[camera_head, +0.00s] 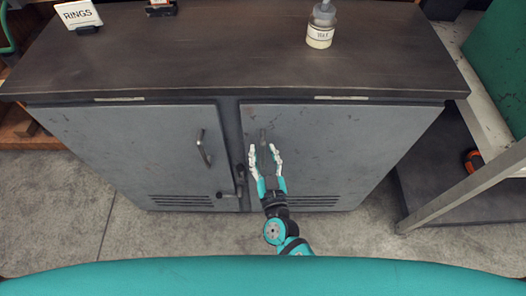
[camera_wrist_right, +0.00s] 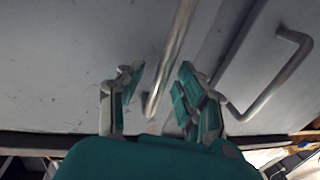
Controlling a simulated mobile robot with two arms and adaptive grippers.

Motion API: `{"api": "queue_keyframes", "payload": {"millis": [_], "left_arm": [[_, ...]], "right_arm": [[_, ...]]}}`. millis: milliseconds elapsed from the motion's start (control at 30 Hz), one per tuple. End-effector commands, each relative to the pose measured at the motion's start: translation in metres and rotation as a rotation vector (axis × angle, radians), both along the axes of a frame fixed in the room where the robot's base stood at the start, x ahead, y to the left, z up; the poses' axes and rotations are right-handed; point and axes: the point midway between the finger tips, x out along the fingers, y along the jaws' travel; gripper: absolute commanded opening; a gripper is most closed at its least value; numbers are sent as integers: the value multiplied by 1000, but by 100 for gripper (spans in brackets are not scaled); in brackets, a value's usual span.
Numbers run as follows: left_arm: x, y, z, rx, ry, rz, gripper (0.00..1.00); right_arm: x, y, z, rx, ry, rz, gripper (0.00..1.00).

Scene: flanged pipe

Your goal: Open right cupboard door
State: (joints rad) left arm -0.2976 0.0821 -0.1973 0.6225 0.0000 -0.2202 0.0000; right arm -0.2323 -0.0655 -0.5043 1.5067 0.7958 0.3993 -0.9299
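The right cupboard door (camera_head: 345,150) is a grey metal panel and looks closed. Its bar handle (camera_head: 263,137) stands near its left edge. My right gripper (camera_head: 264,150) is in front of this door with its fingers apart at the handle. In the right wrist view the handle (camera_wrist_right: 172,55) runs between the two open fingers of the gripper (camera_wrist_right: 158,85), with gaps visible on both sides. The left door (camera_head: 130,150) is also closed, with its own handle (camera_head: 203,147), which seems to show in the wrist view (camera_wrist_right: 275,80). My left gripper is not in view.
A dark latch-like part (camera_head: 238,183) sits between the doors. On the cupboard top (camera_head: 220,50) are a RINGS sign (camera_head: 78,14) and a WAX bottle (camera_head: 321,28). A metal frame and shelf (camera_head: 455,160) stand close on the right. The floor (camera_head: 170,235) in front is clear.

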Motion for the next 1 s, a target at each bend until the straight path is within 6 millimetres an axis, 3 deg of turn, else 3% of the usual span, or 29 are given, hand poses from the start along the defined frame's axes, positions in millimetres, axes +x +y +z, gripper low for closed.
{"api": "queue_keyframes", "payload": {"millis": [367,633,1000], "left_arm": [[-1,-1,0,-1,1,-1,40],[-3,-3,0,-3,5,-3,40],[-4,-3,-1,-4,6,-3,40]], "right_arm": [[5,1,0,1,0,0,35],[5,1,0,0,0,0,0],[5,1,0,0,0,0,0]]}}
